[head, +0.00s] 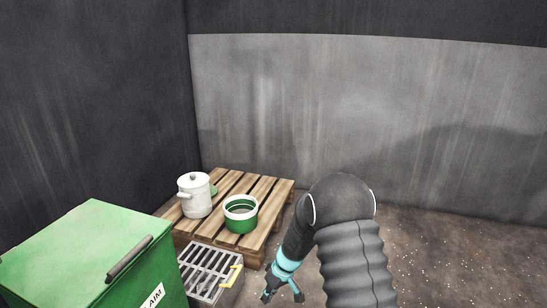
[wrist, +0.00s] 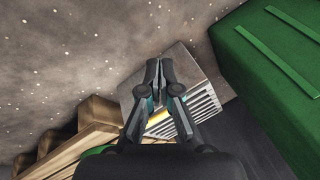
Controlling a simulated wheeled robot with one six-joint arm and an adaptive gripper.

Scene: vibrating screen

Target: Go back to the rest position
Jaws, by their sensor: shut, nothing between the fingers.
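My gripper (head: 283,294) hangs low in the head view, pointing down beside the grated metal box and in front of the pallet. In the wrist view, my gripper (wrist: 159,68) has its fingertips together with nothing between them. My dark arm bends over at the right of the pallet in the head view.
A wooden pallet (head: 272,196) bears a white lidded pot (head: 195,198) and a green-and-white round container (head: 241,215). A grated metal box (head: 226,294) with a yellow handle (head: 236,276) stands beside a large green bin (head: 85,245). Speckled floor at right is clear; walls close the back and left.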

